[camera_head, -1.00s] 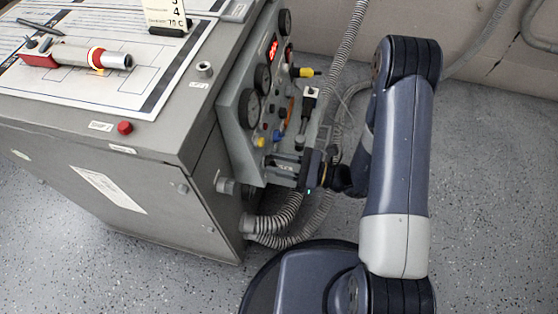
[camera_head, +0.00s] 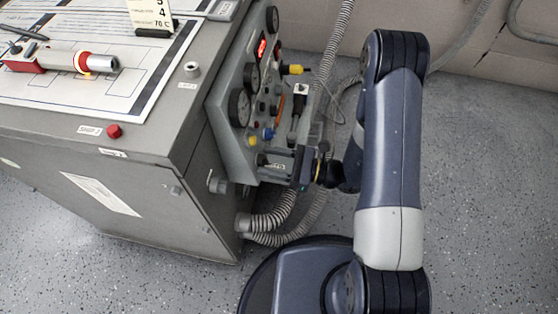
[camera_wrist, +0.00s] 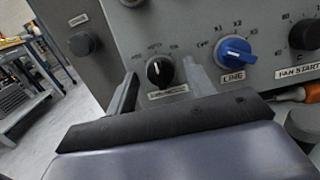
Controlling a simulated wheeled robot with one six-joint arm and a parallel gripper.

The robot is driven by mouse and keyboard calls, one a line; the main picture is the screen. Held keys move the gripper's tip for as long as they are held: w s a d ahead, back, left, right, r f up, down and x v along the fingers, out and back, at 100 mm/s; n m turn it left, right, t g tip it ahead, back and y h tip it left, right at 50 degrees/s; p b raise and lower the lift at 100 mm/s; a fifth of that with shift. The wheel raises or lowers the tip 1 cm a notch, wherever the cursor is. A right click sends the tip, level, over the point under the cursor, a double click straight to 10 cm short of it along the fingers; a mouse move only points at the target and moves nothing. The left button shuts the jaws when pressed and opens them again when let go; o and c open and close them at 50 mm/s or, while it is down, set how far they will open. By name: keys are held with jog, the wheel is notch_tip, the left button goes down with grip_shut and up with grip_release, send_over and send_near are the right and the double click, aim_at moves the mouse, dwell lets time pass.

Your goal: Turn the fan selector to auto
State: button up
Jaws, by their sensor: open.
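A small round black selector knob (camera_wrist: 160,71) with a white mark sits on the grey panel in the wrist view. Its position words are too blurred to read, and the label below it is partly hidden. I cannot confirm from the lettering that it is the fan selector. My gripper (camera_wrist: 161,74) is open, with one finger on each side of this knob. I cannot tell whether either finger touches it. In the head view my gripper (camera_head: 277,164) reaches the lower part of the panel (camera_head: 232,140) from the right.
A blue knob (camera_wrist: 235,52) labelled LINE sits close right of my right finger. Grey hoses (camera_head: 270,221) hang below the panel.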

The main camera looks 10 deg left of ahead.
jog(key=d+p, duration=0.1)
jog(key=d, duration=0.9)
jog(key=shift+s+d+f, duration=0.4)
jog(key=shift+s, duration=0.05)
jog(key=shift+a, duration=0.1)
jog(key=shift+w+a+r+b, duration=0.15)
jog(key=shift+a, duration=1.65)
jog(key=shift+w+a+r+b, duration=0.1)
jog(key=shift+w+a+b, duration=0.1)
jog(key=shift+a, duration=1.55)
jog(key=shift+w+a+r+b, duration=0.1)
jog(key=shift+a+r+b, duration=0.05)
jog(key=shift+a, duration=1.65)
jog(key=shift+d, duration=0.1)
jog(key=d+p, duration=0.1)
jog(key=d, duration=1)
jog(key=a+b, duration=0.1)
jog(key=a, duration=1)
jog(key=d+n+g+b, duration=0.2)
jog(key=d+n, duration=0.4)
jog(key=n, duration=0.4)
jog(key=shift+w+d+n+g+h, duration=0.3)
jog(key=shift+w+d+g+h, duration=0.1)
jog(key=shift+w+g, duration=0.1)
